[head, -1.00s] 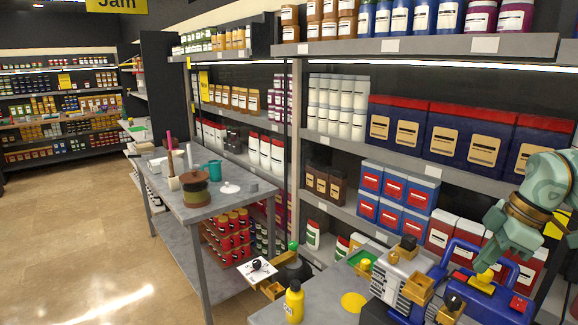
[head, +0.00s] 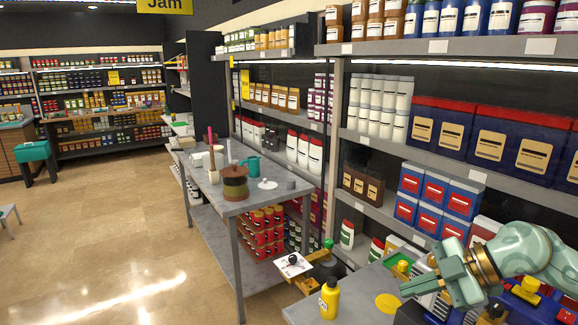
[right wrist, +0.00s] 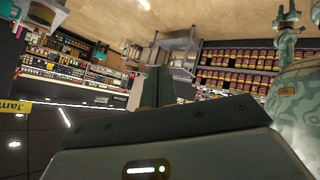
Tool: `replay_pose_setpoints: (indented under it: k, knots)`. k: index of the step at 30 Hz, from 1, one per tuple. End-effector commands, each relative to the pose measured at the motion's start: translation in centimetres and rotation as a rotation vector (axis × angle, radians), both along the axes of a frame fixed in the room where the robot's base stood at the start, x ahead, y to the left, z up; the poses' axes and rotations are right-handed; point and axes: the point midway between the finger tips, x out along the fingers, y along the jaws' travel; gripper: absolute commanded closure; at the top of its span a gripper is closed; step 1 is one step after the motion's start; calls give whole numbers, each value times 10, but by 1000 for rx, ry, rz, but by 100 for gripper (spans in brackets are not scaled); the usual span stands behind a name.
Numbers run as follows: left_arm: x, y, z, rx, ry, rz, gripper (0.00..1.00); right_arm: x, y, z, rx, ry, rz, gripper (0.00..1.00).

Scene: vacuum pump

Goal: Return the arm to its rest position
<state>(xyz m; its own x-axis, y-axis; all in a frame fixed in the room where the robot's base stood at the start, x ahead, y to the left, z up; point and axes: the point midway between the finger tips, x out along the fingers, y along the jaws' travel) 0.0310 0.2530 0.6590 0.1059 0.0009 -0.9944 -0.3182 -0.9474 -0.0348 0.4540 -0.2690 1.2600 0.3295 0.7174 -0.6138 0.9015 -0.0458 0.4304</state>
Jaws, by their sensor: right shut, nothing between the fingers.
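My right gripper (head: 412,286) is in front of the near bench at the lower right of the head view, with its fingers pointing left. Its fingers are together and empty; they also show closed in the right wrist view (right wrist: 158,86). My right arm comes in from the right edge and covers much of the grey ribbed machine and the blue machine (head: 550,308) on the bench. My left gripper is not in view.
The near bench (head: 357,283) holds a yellow bottle (head: 329,298) and a yellow disc (head: 389,303). A grey side table (head: 236,207) stands beyond it with a brown pot (head: 234,184). Stocked shelves line the right.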

Motion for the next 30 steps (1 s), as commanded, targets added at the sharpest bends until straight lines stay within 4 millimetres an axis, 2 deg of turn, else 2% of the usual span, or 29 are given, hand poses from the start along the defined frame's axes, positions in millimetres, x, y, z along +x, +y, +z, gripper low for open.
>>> replay_pose_setpoints:
  k: [1,4,6,8,10,12,14,15,18,21,24,30]
  knots:
    - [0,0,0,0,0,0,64,-2,30,-2,83,-77,53,100]
    - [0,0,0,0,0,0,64,-4,89,10,297,-311,89,100]
    - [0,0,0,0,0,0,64,-5,117,27,457,-491,14,100]
    - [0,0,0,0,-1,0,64,-4,124,39,560,-621,-126,100]
    - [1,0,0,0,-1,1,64,0,115,43,610,-727,-351,100]
    - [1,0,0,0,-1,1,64,0,91,32,579,-767,-614,100]
    - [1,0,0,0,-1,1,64,-6,65,9,487,-745,-834,100]
    - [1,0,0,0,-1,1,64,-14,48,-11,402,-703,-963,100]
    - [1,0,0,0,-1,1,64,-45,13,-63,155,-551,-1183,100]
    - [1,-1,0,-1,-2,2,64,-83,-7,-106,-67,-387,-1280,100]
    - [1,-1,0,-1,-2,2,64,-122,-18,-138,-247,-230,-1308,100]
    - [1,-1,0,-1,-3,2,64,-200,-28,-183,-542,61,-1251,100]
